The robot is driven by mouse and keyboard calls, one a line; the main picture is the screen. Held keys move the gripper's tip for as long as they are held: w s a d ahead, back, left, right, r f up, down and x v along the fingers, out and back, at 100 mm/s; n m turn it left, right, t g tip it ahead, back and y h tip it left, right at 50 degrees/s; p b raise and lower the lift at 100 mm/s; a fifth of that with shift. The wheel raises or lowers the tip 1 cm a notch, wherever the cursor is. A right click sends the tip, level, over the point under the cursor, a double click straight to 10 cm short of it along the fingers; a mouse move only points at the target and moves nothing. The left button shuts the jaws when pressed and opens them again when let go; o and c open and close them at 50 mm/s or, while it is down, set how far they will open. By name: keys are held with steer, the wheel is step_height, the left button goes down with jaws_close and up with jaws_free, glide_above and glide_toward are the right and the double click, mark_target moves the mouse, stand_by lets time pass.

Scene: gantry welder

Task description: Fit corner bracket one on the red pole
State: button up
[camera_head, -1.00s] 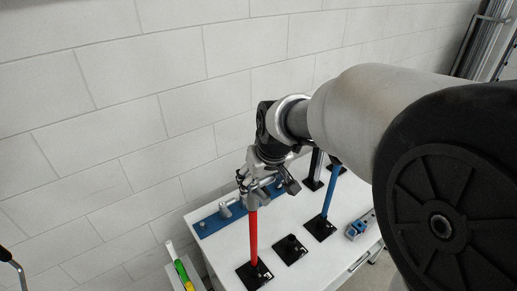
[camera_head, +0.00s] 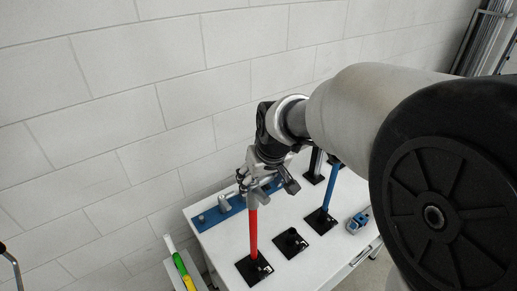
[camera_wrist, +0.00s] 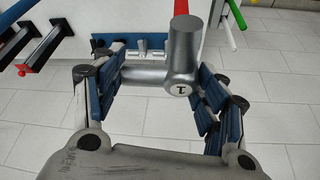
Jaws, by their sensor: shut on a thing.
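My gripper (camera_head: 258,184) is at the top end of the red pole (camera_head: 252,232), which stands upright on a black square base. A strip of the red pole (camera_wrist: 160,43) shows just behind the bracket. The arm and gripper cover most of the bracket in the head view. I cannot tell whether it is around the pole or only beside it.
A blue plate (camera_head: 207,221) with grey fittings lies along the back of the white table (camera_head: 221,252). A blue-grey tool (camera_head: 357,222) lies near the right edge. Coloured tubes (camera_head: 182,270) stand at left.

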steer(key=shift+f+b, duration=1.2)
steer(key=shift+f, duration=0.4)
steer(key=o, duration=1.3)
steer(key=v, duration=1)
steer(key=shift+s+d+r, duration=0.1)
steer(key=shift+r, duration=0.25)
steer(key=shift+s+r, duration=0.2)
steer(key=shift+r, duration=0.15)
steer(key=shift+s+d, duration=0.2)
steer(key=shift+s, duration=0.05)
steer(key=s+d+f+m+b, duration=0.1)
steer(key=s+d+f+b, duration=0.2)
steer(key=s, duration=0.4)
steer(key=s+d+f+m+h+b, duration=0.1)
steer(key=s+d+f+b, duration=0.3)
steer(key=s+f, duration=0.3)
steer(key=s+d+f+m+b, duration=0.1)
steer(key=s+d+f+b, duration=0.2)
steer(key=s+f+b, duration=0.2)
steer(key=shift+s+d+f+m, duration=0.2)
steer(key=shift+s+f, duration=0.25)
steer(key=shift+s, duration=0.2)
steer(key=shift+s+d+f+m, duration=0.1)
steer(key=shift+s+f+m, duration=0.1)
steer(key=shift+s+f, duration=0.35)
